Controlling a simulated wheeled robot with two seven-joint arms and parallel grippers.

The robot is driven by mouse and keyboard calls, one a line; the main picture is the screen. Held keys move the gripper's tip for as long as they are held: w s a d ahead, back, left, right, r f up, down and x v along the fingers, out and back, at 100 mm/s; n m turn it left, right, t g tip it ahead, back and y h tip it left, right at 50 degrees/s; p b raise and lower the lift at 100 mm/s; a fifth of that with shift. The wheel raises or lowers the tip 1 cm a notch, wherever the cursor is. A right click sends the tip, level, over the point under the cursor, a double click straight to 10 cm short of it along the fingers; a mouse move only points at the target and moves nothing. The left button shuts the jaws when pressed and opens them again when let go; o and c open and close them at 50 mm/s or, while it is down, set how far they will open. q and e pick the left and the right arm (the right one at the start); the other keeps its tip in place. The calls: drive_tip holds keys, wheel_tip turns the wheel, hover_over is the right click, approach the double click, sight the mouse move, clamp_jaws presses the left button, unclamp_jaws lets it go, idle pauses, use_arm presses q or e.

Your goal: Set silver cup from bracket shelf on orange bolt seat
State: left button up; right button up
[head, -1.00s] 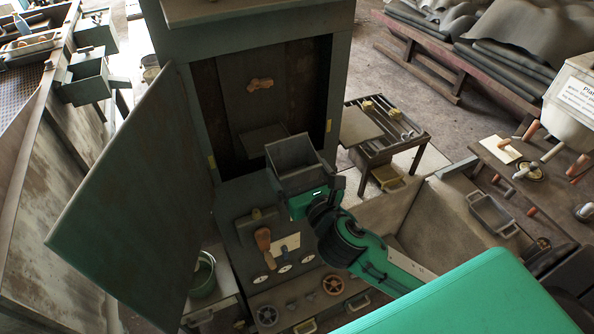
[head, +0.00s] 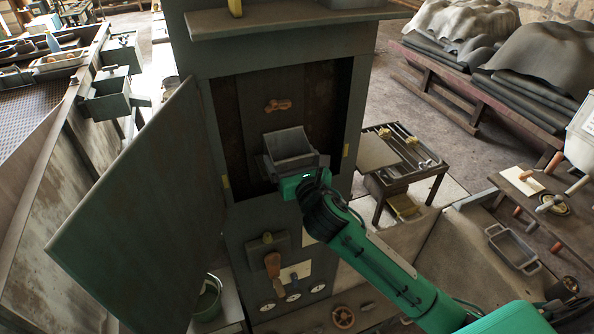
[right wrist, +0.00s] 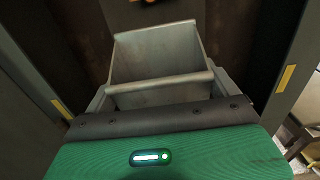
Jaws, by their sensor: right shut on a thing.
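A grey, square, open-topped cup (head: 289,146) is the only thing here that fits the silver cup. My right gripper (head: 293,170) is shut on it and holds it upright at the opening of a tall cabinet. In the right wrist view the cup (right wrist: 158,62) sits between the fingers. An orange bolt-like piece (head: 278,105) is on the cabinet's back panel, above the cup; only its lower edge shows in the right wrist view (right wrist: 143,1). The ledge below the orange piece is hidden behind the cup, so contact cannot be told. My left gripper is not in view.
The cabinet door (head: 135,220) stands open on the left. The cabinet's right jamb (head: 358,110) is close to my right gripper. A lever with a brown handle (head: 273,264) and dials are below. A small table (head: 380,150) stands to the right.

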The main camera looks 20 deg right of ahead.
sight(285, 146)
drive_tip(key=w, duration=0.4)
drive_tip(key=shift+w+r, duration=0.1)
drive_tip(key=shift+r, duration=0.05)
drive_tip(key=shift+w+a+f, duration=0.1)
drive_tip(key=shift+w+f, duration=0.1)
drive_tip(key=shift+w, duration=0.95)
drive_tip(key=shift+f, duration=0.5)
idle(0.4)
drive_tip(key=o, duration=0.8)
drive_tip(key=shift+s, duration=0.1)
